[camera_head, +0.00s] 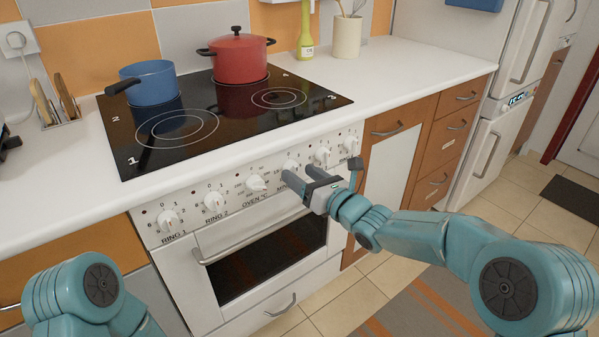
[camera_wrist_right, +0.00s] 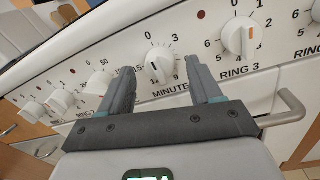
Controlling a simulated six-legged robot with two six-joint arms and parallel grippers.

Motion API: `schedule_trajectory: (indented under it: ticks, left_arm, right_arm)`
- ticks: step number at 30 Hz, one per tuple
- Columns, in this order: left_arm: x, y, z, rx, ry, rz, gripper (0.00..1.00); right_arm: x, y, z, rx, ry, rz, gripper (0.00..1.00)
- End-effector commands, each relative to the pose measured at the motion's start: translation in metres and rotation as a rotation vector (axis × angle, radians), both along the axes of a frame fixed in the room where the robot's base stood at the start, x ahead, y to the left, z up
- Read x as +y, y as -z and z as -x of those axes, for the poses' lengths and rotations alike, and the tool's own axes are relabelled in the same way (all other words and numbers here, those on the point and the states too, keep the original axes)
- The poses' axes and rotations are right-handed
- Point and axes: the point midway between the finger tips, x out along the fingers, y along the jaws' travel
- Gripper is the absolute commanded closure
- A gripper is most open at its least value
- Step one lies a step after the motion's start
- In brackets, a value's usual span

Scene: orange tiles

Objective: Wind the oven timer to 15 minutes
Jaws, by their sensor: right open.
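The oven timer is a white knob (camera_wrist_right: 160,65) marked "MINUTE" on the white control panel; in the head view the timer knob (camera_head: 291,166) is partly hidden by my right gripper. A dark pointer mark shows on its lower part, but the exact setting is too small to read. My right gripper (camera_head: 298,173) is open and empty in front of the panel. In the right wrist view, the knob shows in the gap between its two fingertips (camera_wrist_right: 160,70), with no visible contact. My left arm shows at lower left; its gripper is out of view.
Ring knobs (camera_head: 168,220) and the oven temperature knob (camera_head: 256,184) stand to the left, with more knobs (camera_wrist_right: 240,38) close to the right. The oven door handle (camera_head: 202,257) juts out below. A red pot (camera_head: 240,60) and blue pan (camera_head: 150,84) sit on the hob.

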Motion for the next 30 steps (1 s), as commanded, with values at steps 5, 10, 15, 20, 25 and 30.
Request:
schedule_trajectory:
  ticks: [5, 10, 15, 20, 25, 30]
  left_arm:
    - [0.000, -0.001, 0.000, 0.000, 0.000, 0.000, 0.37]
    - [0.000, -0.001, 0.000, 0.000, 0.000, 0.000, 0.37]
    - [0.000, -0.001, 0.000, 0.000, 0.000, 0.000, 0.37]
    - [0.000, -0.001, 0.000, 0.000, 0.000, 0.000, 0.37]
    - [0.000, 0.001, 0.000, 0.000, 0.000, 0.000, 0.37]
    - [0.000, 0.010, 0.000, 0.000, 0.000, 0.000, 0.37]
  right_arm:
    - [0.009, 0.000, -0.010, -0.001, -0.001, 0.001, 0.36]
    - [0.010, 0.000, -0.011, 0.000, 0.000, 0.000, 0.36]
    - [0.009, 0.000, -0.011, 0.000, 0.000, 0.000, 0.59]
    - [0.009, 0.000, -0.011, 0.000, 0.000, 0.000, 0.92]
    - [0.009, 0.001, -0.011, 0.004, -0.001, -0.007, 0.92]
    - [0.009, 0.003, -0.011, 0.032, -0.001, -0.047, 0.92]
